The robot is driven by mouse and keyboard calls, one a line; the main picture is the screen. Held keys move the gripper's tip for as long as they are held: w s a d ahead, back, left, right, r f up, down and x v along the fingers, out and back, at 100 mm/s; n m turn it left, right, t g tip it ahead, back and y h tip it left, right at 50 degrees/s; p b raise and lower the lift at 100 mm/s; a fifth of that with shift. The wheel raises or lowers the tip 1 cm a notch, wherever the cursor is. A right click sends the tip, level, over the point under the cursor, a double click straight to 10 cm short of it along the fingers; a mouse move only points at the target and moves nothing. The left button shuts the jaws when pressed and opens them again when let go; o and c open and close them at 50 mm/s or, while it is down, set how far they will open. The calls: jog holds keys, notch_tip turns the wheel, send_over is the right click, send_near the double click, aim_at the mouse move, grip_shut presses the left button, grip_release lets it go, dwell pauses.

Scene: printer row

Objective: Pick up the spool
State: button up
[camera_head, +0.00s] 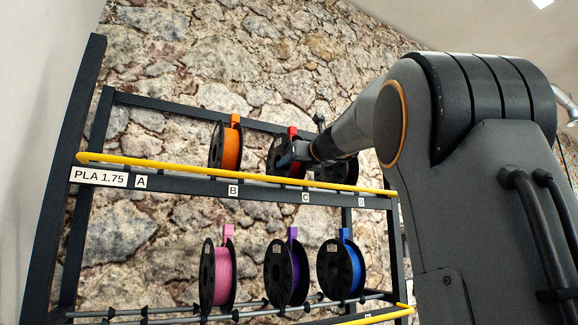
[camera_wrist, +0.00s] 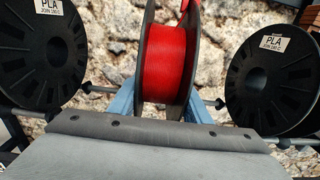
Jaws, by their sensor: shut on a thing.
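The red spool (camera_wrist: 163,64), with dark flanges and a red tab at its top, stands upright in the middle of the wrist view. My gripper (camera_wrist: 160,103) is shut on it, one blue-grey finger at each side. In the head view the red spool (camera_head: 277,153) is on the upper shelf near label C, partly hidden behind my gripper (camera_head: 294,157) and arm. I cannot tell whether it still rests on the rods.
An orange spool (camera_head: 231,147) stands left of it and a dark spool (camera_head: 344,172) right, partly behind my arm. Pink (camera_head: 223,275), purple (camera_head: 298,275) and blue (camera_head: 343,268) spools sit on the lower shelf. A yellow rail (camera_head: 180,167) edges the upper shelf; a stone wall is behind.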

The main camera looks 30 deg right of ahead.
jog(key=shift+r, duration=0.25)
notch_tip(320, 180, up, 10)
jog(key=shift+f+p, duration=0.1)
jog(key=shift+p, duration=1.1)
jog(key=shift+s, duration=0.1)
